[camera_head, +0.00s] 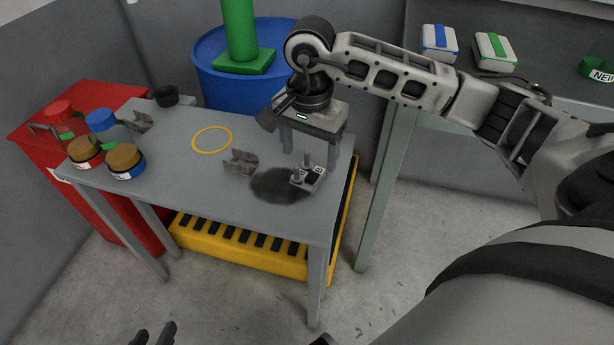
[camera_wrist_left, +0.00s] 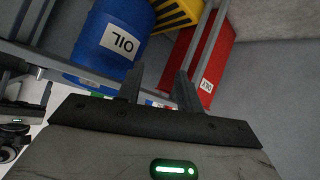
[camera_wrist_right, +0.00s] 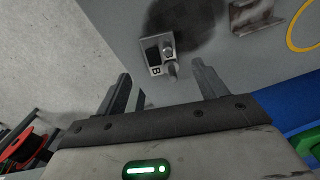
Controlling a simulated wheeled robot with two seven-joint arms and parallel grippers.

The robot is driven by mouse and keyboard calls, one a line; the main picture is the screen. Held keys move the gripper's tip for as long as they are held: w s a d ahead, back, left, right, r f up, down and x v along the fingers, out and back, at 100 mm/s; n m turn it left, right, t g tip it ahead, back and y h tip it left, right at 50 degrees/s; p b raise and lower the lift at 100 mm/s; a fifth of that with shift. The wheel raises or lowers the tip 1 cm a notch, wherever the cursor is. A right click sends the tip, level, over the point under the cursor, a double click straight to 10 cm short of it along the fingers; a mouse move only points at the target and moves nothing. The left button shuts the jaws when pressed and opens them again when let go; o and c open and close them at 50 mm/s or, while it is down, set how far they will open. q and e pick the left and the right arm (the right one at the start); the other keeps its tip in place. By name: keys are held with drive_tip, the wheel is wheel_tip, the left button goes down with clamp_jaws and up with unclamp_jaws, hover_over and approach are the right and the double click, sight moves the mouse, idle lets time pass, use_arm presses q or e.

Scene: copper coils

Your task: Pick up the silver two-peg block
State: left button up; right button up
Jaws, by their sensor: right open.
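The silver two-peg block (camera_head: 315,178) stands on the grey table near its right edge, with its pegs upright. It also shows in the right wrist view (camera_wrist_right: 155,58), framed between the fingertips and just beyond them. My right gripper (camera_head: 308,152) is open and points down above the block, with nothing between its fingers; it also shows in the right wrist view (camera_wrist_right: 162,75). My left gripper (camera_head: 153,335) is low at the bottom of the head view, in front of the table and far from the block. In the left wrist view its fingers (camera_wrist_left: 160,78) are apart and empty.
A grey bracket (camera_head: 240,162) stands left of the block, beside a dark stain. The table (camera_head: 200,185) also bears a yellow ring (camera_head: 212,140), jars (camera_head: 125,162) and a dark cup (camera_head: 165,95). A blue drum (camera_head: 210,70) and red cabinet (camera_head: 90,95) stand behind.

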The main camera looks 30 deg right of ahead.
sight(308, 176)
wheel_tip(308, 176, down, 5)
drive_tip(key=shift+a+f+b, duration=0.1)
drive_tip(key=shift+b, duration=0.45)
drive_tip(key=c, duration=1.2)
drive_tip(key=shift+c, duration=0.8)
drive_tip(key=shift+r, duration=0.2)
